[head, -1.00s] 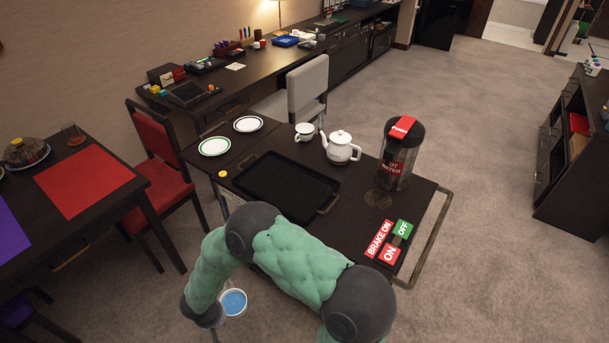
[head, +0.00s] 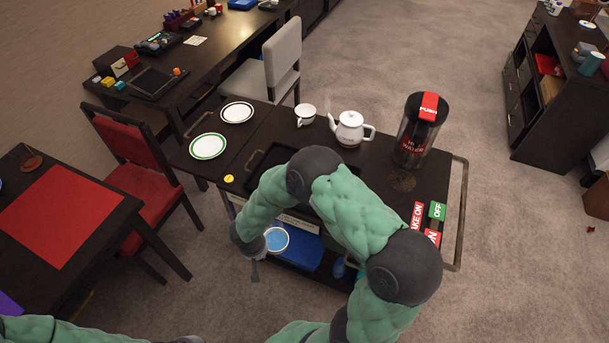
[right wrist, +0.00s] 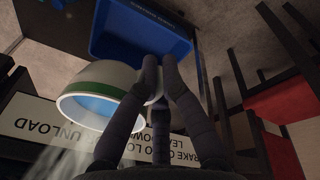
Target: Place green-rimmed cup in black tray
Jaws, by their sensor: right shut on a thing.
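My right gripper (right wrist: 160,75) is shut on the white cup (right wrist: 100,92), which has a green band near its rim and a blue inside. In the head view the cup (head: 276,240) is held beside the front side of the dark trolley, below its top. The black tray (head: 262,163) lies on the trolley top, mostly hidden behind my right arm. My left gripper is out of view; only part of my left arm shows at the bottom left.
The trolley top (head: 185,157) also bears a green-rimmed plate (head: 208,146), a dark-rimmed plate (head: 237,112), a white cup (head: 305,114), a white teapot (head: 350,128) and a water dispenser (head: 415,135). A blue bin (head: 300,254) sits on the lower shelf. A red chair (head: 140,160) stands left.

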